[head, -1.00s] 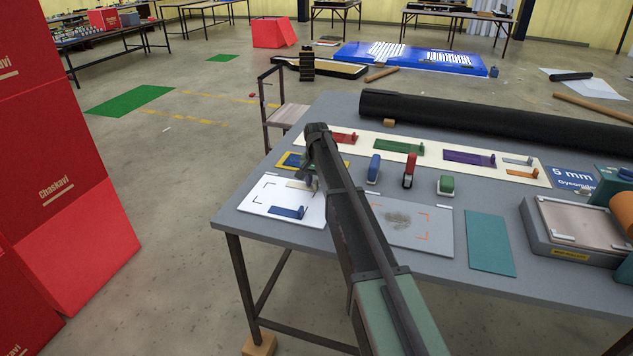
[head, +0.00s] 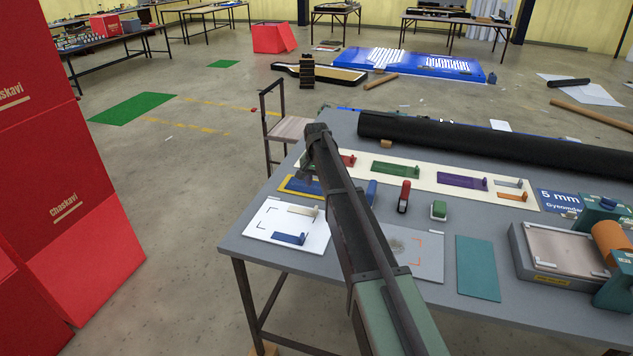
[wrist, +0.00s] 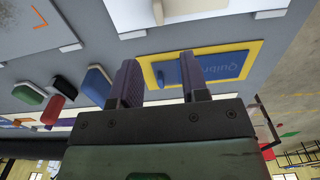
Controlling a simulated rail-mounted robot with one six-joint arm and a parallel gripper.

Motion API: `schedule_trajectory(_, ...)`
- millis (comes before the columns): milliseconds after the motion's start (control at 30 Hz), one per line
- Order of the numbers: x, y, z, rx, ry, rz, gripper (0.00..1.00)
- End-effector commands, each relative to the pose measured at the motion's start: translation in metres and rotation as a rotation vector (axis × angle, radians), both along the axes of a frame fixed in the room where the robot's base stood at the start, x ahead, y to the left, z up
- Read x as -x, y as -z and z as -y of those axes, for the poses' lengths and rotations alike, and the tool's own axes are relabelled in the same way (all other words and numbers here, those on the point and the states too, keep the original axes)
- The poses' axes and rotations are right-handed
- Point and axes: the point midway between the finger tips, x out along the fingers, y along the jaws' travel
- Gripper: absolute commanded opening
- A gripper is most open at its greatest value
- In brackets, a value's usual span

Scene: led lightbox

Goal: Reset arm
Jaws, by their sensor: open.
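My gripper (wrist: 160,78) shows in the wrist view with its two dark ribbed fingers apart and nothing between them. In the head view it is mostly hidden behind my arm, above the table's left part. A white board (head: 268,219) lies at the table's left front, carrying a cream piece (head: 302,210) and a blue piece (head: 289,238). Behind it is a yellow-framed blue plaque (head: 303,187), which also shows beyond the fingers in the wrist view (wrist: 218,66).
The grey table (head: 340,130) holds a long black roll (head: 480,144), a cream strip with coloured pieces, several small upright blocks, a teal mat (head: 477,267) and a press-like device (head: 560,250) at right. Red boxes (head: 95,240) stand left. Open floor lies between them and the table.

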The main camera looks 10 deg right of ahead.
Motion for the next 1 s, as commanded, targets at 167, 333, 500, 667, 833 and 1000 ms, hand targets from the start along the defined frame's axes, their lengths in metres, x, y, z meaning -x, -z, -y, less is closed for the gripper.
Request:
schedule_trajectory(167,0.0,0.001,0.0,0.0,0.0,0.0,0.41)
schedule_trajectory(333,0.0,0.001,0.0,0.0,0.0,0.0,0.41)
schedule_trajectory(500,0.006,0.001,0.0,0.0,-0.08,0.0,0.41)
schedule_trajectory(667,0.13,0.001,-0.014,0.001,-0.288,0.0,0.41)
schedule_trajectory(833,0.29,0.001,-0.038,0.001,-0.487,0.0,0.41)
schedule_trajectory(1000,0.384,0.001,-0.051,0.001,-0.554,0.0,0.41)
